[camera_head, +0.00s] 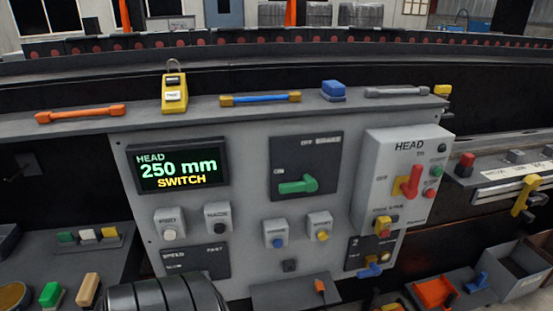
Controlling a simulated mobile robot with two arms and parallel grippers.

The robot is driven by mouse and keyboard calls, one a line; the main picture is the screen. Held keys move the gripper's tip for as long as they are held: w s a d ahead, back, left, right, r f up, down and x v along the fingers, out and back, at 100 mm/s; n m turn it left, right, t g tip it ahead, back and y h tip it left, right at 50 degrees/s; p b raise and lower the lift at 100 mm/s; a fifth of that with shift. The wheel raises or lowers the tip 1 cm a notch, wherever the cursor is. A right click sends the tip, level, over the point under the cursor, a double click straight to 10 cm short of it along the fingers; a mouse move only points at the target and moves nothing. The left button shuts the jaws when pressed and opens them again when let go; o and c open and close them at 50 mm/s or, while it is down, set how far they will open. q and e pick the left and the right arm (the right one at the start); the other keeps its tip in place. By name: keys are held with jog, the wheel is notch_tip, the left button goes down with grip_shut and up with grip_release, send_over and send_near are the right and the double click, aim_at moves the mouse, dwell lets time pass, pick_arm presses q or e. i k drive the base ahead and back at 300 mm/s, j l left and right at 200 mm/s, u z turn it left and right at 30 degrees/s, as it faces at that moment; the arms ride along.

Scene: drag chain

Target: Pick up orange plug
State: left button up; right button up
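A small orange plug-like piece (320,286) stands on a small grey shelf (285,293) at the bottom of the control panel, right of the middle. It is too small to make out its details. Another orange piece (435,292) lies in the dark area at the lower right. An orange bar with thick ends (80,114) lies on the ledge at the upper left. I cannot tell for certain which orange thing is the plug.
The grey panel carries a "250 mm SWITCH" display (180,171), a green rotary handle (298,186) and a box with a red handle (411,181). A yellow padlock (175,92) and a blue bar (260,98) sit on the ledge. A grey bin (530,284) is lower right.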

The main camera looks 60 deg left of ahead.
aim_at(320, 289)
jog(key=u, duration=1.45)
